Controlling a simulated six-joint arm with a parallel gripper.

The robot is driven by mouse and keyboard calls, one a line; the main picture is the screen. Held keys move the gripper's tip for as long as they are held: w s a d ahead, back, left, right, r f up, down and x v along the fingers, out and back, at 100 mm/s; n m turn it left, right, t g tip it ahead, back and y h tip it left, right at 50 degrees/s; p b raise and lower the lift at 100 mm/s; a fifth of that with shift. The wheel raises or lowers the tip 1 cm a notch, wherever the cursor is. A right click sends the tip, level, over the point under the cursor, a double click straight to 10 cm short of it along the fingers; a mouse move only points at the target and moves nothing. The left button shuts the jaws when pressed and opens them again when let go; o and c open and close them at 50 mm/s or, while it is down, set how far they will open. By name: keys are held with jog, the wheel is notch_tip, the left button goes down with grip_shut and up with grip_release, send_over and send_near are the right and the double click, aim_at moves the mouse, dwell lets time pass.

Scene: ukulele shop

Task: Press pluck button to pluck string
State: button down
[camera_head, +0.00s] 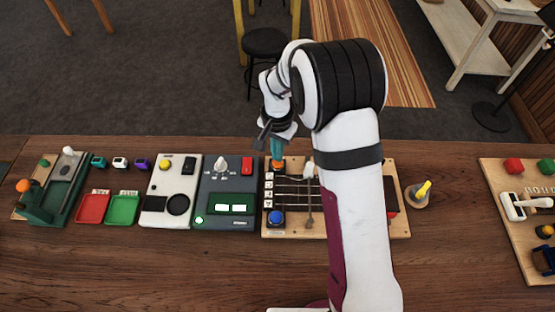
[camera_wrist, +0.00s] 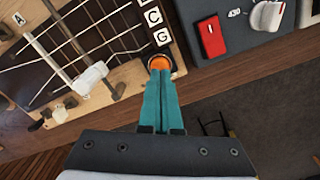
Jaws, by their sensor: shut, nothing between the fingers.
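A wooden board with strings (camera_head: 330,230) lies on the table, with letter tiles along its left side. An orange button (camera_wrist: 159,63) in a dark round ring sits at the board's corner beside the G tile (camera_wrist: 162,36); it also shows in the head view (camera_head: 277,166). A blue button (camera_head: 276,217) sits at the board's near left corner. My gripper (camera_head: 277,154) points down at the orange button, its teal fingers shut and empty. In the wrist view the fingertips (camera_wrist: 160,76) overlap the button's edge; I cannot tell whether they touch it. My arm hides part of the board.
A grey panel (camera_head: 213,185) with a red switch (camera_head: 247,165) stands close left of the board. Further left are a white panel (camera_head: 157,192), red and green trays and a green device. A yellow-handled tool (camera_head: 423,190) stands to the right. The table's front is clear.

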jog(key=shift+f, duration=0.95)
jog(key=shift+r, duration=3.8)
jog(key=s+d+r+y, duration=0.1)
jog(key=s+d+r, duration=0.2)
jog(key=s+r, duration=0.35)
jog(key=s+d+r, duration=0.3)
jog(key=s+r, duration=0.1)
jog(key=s, duration=0.5)
jog(key=s+d, duration=0.1)
jog(key=s, duration=1.2)
jog(key=shift+d+f+y, duration=0.25)
jog(key=shift+d+y, duration=0.05)
jog(key=shift+y, duration=0.1)
